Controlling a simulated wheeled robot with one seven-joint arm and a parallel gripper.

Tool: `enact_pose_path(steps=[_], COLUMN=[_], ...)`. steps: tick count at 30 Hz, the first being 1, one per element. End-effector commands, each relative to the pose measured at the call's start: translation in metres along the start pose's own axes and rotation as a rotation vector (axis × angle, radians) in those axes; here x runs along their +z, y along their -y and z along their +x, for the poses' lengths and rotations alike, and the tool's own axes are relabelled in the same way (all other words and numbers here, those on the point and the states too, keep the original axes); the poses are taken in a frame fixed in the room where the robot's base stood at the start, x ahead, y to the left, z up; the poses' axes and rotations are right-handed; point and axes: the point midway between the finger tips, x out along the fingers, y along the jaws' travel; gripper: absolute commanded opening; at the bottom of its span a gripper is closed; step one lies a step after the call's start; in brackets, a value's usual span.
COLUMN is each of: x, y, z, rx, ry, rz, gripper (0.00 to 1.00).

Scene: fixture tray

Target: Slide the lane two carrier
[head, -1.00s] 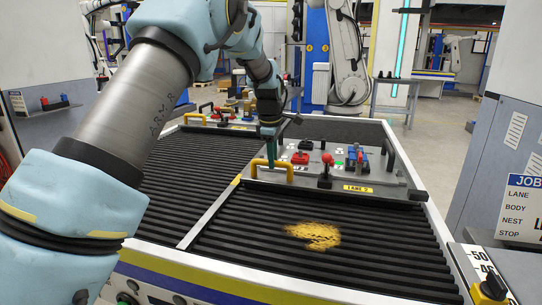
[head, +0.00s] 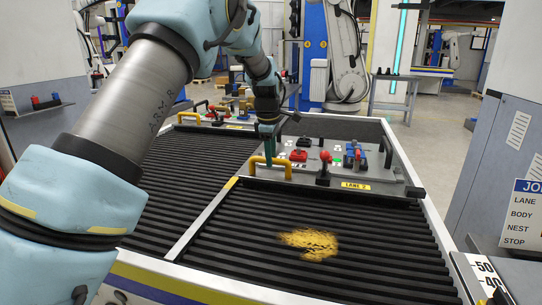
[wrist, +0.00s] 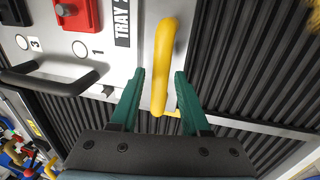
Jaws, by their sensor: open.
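The lane two carrier (head: 300,172) is a grey plate on the right roller lane, with a yellow "LANE 2" label (head: 356,186) on its front edge. A yellow handle (head: 284,163) stands at its front left; it also shows in the wrist view (wrist: 163,60). My gripper (head: 268,160) is at this handle. In the wrist view its green fingers (wrist: 158,95) are open, one on each side of the yellow bar, with gaps visible. Whether either finger touches the bar is hard to tell.
The carrier bears red blocks (head: 298,155), blue blocks (head: 355,152), a red-knobbed lever (head: 325,160) and a black handle (head: 361,155). The rollers in front (head: 370,230) are clear except for a yellow patch (head: 310,242). Another carrier (head: 215,118) stands at the back of the left lane.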

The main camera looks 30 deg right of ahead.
Motion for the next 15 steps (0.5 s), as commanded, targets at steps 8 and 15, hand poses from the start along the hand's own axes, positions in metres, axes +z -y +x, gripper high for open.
enact_pose_path(steps=[8, 15], x=[0.000, 0.000], y=[0.001, 0.000], z=[0.000, -0.017], rx=[-0.002, 0.003], ry=[0.000, 0.000], rz=[0.000, 0.000], gripper=[0.57, 0.57])
